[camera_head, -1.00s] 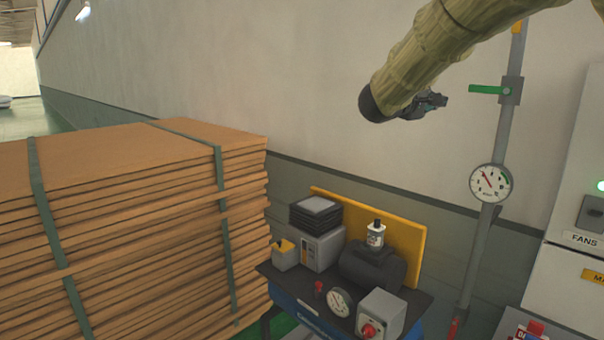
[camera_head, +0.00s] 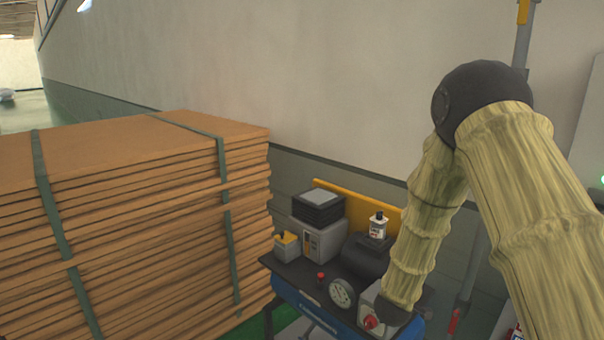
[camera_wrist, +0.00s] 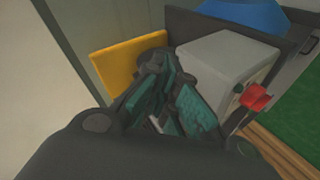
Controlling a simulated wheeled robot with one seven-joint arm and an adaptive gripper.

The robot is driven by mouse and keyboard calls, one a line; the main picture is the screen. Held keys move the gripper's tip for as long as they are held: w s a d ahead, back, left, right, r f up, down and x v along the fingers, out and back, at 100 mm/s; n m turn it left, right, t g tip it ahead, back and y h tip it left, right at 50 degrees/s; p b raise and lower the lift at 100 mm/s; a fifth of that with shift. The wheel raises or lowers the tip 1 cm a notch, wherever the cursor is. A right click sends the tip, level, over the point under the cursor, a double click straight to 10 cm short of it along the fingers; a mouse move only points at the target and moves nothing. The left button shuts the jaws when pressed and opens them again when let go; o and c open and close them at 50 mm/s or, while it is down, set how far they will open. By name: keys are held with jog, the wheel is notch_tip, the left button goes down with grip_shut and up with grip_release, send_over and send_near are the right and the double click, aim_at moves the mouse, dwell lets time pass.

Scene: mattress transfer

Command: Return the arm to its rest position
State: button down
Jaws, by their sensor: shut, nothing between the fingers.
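My arm, in a pale ribbed cover, enters the head view from the right. It bends at a dark elbow and points down toward the equipment cart (camera_head: 432,298). My gripper (camera_wrist: 172,92) shows in the wrist view with its dark, teal-padded fingers shut and nothing between them. In the head view the gripper is hidden or not distinguishable at the arm's lower end. A grey box (camera_wrist: 226,58) with a red knob (camera_wrist: 256,97) appears right beside the fingers in the wrist view; I cannot tell whether they touch.
The cart carries a black-topped grey unit (camera_head: 319,240), a round gauge (camera_head: 342,293) and a small bottle (camera_head: 378,226). A yellow board (camera_head: 352,204) stands behind. A strapped stack of brown sheets (camera_head: 130,235) fills the left. A grey vertical pole (camera_head: 522,45) stands at the right.

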jog(key=s+a+f+m+g+y, duration=0.1)
jog(key=s+a+f+g+y, duration=0.1)
jog(key=s+f, duration=0.85)
jog(key=s+a+f+m+g+y, duration=0.1)
jog(key=s+a+f+g, duration=0.1)
jog(key=s+f, duration=0.85)
jog(key=s+a+f+m+g+y, duration=0.2)
jog(key=s+f+g, duration=0.15)
jog(key=s, duration=1.05)
jog(key=s+a+f+m+g+y, duration=0.1)
jog(key=s+a+f+m+g, duration=0.2)
jog(key=s, duration=1.2)
notch_tip(320, 180, down, 11)
jog(key=d+b, duration=0.1)
jog(key=b, duration=1)
jog(key=shift+f+n, duration=0.2)
jog(key=shift+n, duration=0.1)
jog(key=c, duration=2.2)
grip_release()
jog(key=shift+d, duration=0.1)
